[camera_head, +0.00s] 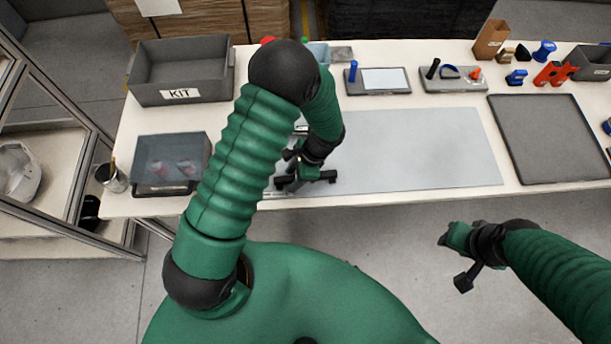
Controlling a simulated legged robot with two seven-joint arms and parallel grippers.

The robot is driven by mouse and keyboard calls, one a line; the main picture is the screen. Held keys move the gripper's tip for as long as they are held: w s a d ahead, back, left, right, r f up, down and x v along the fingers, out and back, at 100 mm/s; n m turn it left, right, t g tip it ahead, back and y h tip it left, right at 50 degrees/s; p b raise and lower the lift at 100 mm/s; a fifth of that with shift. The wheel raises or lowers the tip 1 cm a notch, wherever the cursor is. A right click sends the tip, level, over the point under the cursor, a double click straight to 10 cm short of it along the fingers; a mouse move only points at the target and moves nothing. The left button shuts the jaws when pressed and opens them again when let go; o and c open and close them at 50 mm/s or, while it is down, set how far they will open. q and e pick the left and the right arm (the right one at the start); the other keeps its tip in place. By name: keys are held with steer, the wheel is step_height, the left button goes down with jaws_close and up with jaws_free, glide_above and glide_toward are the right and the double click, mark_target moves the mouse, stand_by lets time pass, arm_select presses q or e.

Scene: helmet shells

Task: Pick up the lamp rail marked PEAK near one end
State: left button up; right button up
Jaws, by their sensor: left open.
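I cannot make out a lamp rail marked PEAK for certain. A thin pale strip (272,194) lies at the table's front edge beside my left gripper, partly hidden by my arm, and no marking on it is readable. My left gripper (306,180) is open, pointing down over the front left part of the grey mat (420,145). I see nothing held between its fingers. My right gripper (454,260) is out in front of the table, over the floor, with its fingers apart and empty.
A grey KIT bin (180,97) stands at the back left, with a clear-lidded box (168,185) and metal cup (113,178) nearer. Small trays (378,92) line the back. A dark tray (548,180) lies right. The mat's middle is clear.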

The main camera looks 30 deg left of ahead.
arm_select(q)
steer(key=shift+d+r, duration=0.1)
steer(key=shift+d, duration=0.25)
steer(key=shift+a+f, duration=0.4)
steer(key=shift+a, duration=0.45)
steer(key=shift+d+r, duration=0.1)
steer(key=shift+d, duration=0.5)
steer(key=shift+c, duration=1.2)
steer(key=c, duration=0.5)
steer(key=shift+c, duration=1.1)
steer(key=shift+a, duration=0.3)
jaws_close()
